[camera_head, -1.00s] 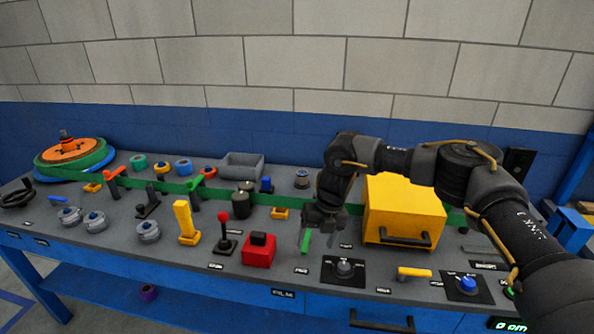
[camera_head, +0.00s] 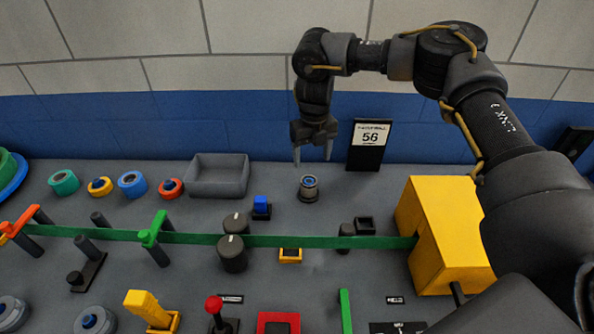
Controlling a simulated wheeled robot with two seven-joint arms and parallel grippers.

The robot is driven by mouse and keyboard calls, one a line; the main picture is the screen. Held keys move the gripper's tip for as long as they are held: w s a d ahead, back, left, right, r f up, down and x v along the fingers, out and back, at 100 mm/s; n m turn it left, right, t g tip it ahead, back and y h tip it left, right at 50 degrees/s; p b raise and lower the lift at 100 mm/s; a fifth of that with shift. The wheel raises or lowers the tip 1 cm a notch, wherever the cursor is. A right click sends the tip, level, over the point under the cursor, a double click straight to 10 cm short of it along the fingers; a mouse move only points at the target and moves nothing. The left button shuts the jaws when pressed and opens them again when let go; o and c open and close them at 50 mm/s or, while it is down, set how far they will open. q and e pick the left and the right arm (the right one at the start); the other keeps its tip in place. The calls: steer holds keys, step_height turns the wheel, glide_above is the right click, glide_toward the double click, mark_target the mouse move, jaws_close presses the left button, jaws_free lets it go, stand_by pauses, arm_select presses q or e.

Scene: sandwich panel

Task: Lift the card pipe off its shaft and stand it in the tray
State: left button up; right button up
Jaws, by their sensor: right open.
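A short grey-brown cylinder with a blue centre (camera_head: 308,188), which looks like the card pipe on its shaft, stands upright at the back of the panel. The tray (camera_head: 217,190) is a grey open box to its left and looks empty. My right gripper (camera_head: 312,158) is open with its fingers pointing down. It hangs above the pipe in the picture, apart from it, with nothing between the fingers. How far in depth it is from the pipe is hard to tell. My left gripper is not in view.
Teal, yellow, blue and red rings (camera_head: 131,184) stand left of the tray. A green band (camera_head: 330,241) runs across the panel in front of the pipe to a yellow box (camera_head: 445,235). A sign reading 56 (camera_head: 369,145) stands behind. A blue block (camera_head: 261,204) is close to the pipe.

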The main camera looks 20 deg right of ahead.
mark_target(309, 181)
steer(key=shift+w+r, duration=0.1)
steer(key=shift+w, duration=0.05)
steer(key=shift+f, duration=0.25)
step_height(309, 181, down, 5)
steer(key=shift+r+p, duration=0.2)
steer(key=shift+p, duration=0.35)
steer(key=shift+f, duration=0.2)
steer(key=shift+s+f, duration=0.1)
steer(key=shift+s, duration=0.1)
steer(key=f, duration=0.1)
steer(key=f+p, duration=0.1)
steer(key=f, duration=0.1)
steer(key=f+p, duration=0.1)
steer(key=shift+s+a+f, duration=0.1)
steer(key=shift+a+f, duration=0.1)
steer(key=shift+a, duration=0.2)
steer(key=shift+f, duration=0.3)
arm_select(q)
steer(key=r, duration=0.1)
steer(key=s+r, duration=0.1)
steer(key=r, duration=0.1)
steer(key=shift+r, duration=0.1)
arm_select(e)
steer(key=c, duration=1.1)
